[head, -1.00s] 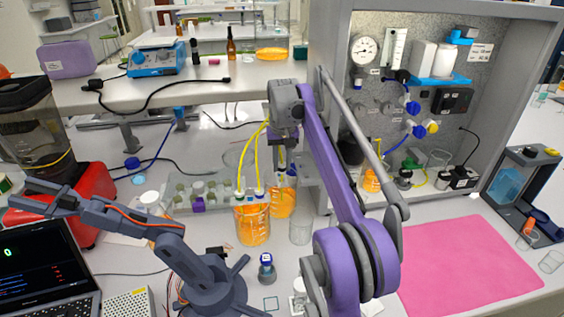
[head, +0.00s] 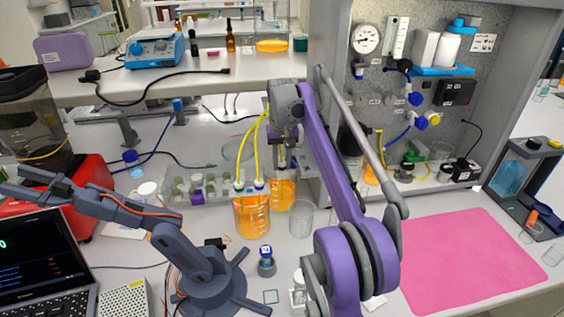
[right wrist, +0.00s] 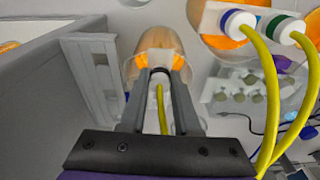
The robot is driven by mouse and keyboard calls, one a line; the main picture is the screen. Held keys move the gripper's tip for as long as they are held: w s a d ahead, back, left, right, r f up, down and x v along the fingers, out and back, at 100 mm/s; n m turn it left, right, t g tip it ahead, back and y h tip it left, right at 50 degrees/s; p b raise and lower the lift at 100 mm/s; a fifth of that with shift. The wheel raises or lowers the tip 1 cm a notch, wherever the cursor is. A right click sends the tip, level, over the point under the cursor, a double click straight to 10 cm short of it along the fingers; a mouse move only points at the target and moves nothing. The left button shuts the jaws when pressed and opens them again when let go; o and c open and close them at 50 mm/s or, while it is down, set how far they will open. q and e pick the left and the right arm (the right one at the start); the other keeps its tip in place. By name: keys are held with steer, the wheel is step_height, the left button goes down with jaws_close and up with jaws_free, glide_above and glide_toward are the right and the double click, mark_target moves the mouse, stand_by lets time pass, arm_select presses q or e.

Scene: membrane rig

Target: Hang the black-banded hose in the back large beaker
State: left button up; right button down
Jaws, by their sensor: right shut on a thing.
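The back large beaker (head: 284,196) holds orange liquid and stands behind the front large beaker (head: 252,220). My right gripper (head: 283,160) is just above the back beaker, partly hidden by its own wrist. In the right wrist view, the gripper (right wrist: 160,85) is shut on the black-banded hose (right wrist: 161,100), a yellow hose with a black band at its white fitting. The fitting points at the back beaker (right wrist: 135,68); whether its tip is inside the rim I cannot tell. Two other yellow hoses, with blue and green bands (right wrist: 240,22), sit at the front beaker. My left gripper is out of view.
An empty glass beaker (head: 301,220) stands right of the front beaker. A vial rack (head: 215,196) lies to the left. The grey panel housing (head: 335,125) rises close on the right. A small dark desktop arm (head: 185,260) stands at front left.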

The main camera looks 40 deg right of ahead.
steer(key=shift+f, duration=0.15)
steer(key=c, duration=0.6)
jaws_free()
steer(key=shift+o, duration=0.2)
arm_select(q)
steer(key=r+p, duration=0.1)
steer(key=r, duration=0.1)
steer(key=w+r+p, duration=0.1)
steer(key=p, duration=0.1)
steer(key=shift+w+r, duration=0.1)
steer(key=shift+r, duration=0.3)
arm_select(e)
step_height(320, 180, up, 11)
steer(key=s, duration=0.1)
steer(key=shift+a+f, duration=0.15)
steer(key=shift+a, duration=0.2)
steer(key=shift+s+f, duration=0.1)
